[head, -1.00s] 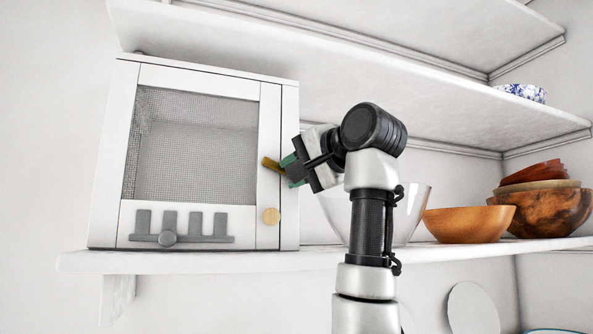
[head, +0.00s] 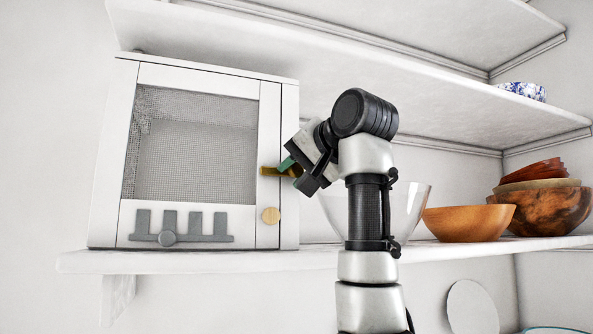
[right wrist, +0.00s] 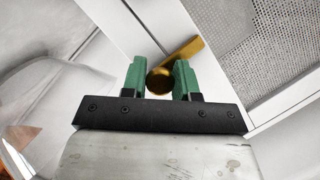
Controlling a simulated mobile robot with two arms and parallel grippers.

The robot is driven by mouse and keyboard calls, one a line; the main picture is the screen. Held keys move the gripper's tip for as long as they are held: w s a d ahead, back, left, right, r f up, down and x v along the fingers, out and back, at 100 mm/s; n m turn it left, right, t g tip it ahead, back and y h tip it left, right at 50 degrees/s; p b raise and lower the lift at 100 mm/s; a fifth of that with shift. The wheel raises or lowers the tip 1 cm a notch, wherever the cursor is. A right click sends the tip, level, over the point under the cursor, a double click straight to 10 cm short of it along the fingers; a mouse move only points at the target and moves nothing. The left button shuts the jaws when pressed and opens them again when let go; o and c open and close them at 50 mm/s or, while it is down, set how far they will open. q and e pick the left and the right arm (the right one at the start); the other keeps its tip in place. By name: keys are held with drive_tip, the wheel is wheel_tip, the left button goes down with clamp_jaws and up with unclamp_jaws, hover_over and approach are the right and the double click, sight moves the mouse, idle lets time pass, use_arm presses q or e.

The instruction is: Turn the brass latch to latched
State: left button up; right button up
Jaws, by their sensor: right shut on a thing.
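The brass latch (head: 267,171) is on the right front frame of a white cabinet (head: 190,75) with a mesh door panel. In the head view its bar lies about level across the frame. My right gripper (head: 290,168), with green fingertips, is shut on the latch's outer end and hides part of it. In the right wrist view the round brass end of the latch (right wrist: 159,82) sits between the green fingertips (right wrist: 160,80), and the bar runs up and right from it. My left gripper is not in view.
Below the latch is a round wooden knob (head: 271,215). A glass bowl (head: 415,208) and wooden bowls (head: 468,224) stand to the right on the shelf (head: 200,261). Another shelf (head: 300,75) hangs above.

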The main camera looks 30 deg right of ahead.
drive_tip(key=shift+f, duration=0.15)
drive_tip(key=o, duration=0.9)
drive_tip(key=shift+s, duration=0.1)
drive_tip(key=shift+s+b, duration=0.35)
drive_tip(key=shift+s, duration=0.05)
drive_tip(key=b+v, duration=0.4)
drive_tip(key=v, duration=0.6)
drive_tip(key=shift+w, duration=0.15)
